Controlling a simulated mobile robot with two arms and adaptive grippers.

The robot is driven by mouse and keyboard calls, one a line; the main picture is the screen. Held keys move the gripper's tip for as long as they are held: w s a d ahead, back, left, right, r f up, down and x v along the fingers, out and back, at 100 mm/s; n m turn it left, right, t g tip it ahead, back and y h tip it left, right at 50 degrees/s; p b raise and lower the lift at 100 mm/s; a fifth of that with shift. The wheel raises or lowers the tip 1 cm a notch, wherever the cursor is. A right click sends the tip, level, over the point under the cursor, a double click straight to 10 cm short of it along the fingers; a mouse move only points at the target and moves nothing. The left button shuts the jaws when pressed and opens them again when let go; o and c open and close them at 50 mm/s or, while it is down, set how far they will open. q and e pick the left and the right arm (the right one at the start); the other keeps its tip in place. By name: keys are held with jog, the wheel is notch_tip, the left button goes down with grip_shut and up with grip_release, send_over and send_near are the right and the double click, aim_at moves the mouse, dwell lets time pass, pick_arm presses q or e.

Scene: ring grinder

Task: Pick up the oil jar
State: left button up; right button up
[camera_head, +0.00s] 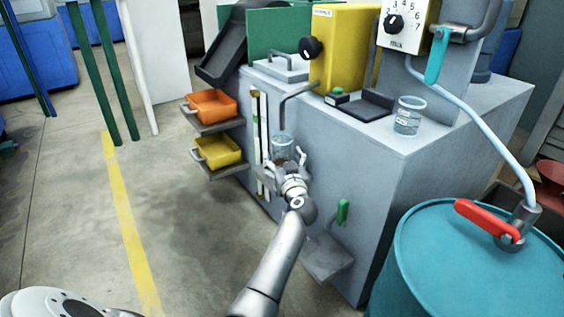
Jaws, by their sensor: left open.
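A clear glass jar (283,146) is at the front of the grey machine (385,180), below a curved spout pipe. My left gripper (285,163) is open right at this jar and hides its lower part. I cannot tell whether the fingers touch the glass. A second glass jar (408,115) with a label stands upright on top of the machine, to the right and apart from the gripper. The label is too small to read, so I cannot tell which jar holds oil. My right gripper is not in view.
An orange bin (211,105) and a yellow bin (218,151) sit on the machine's left side. A green-handled valve (342,212) sticks out right of my arm. A teal drum (470,270) with a red-handled tap fills the lower right.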

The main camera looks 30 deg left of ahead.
pick_arm(q)
jog(key=shift+w+a, duration=0.35)
jog(key=shift+r, duration=0.1)
jog(key=c, duration=1.2)
jog(key=shift+r, duration=0.1)
jog(key=shift+c, duration=0.2)
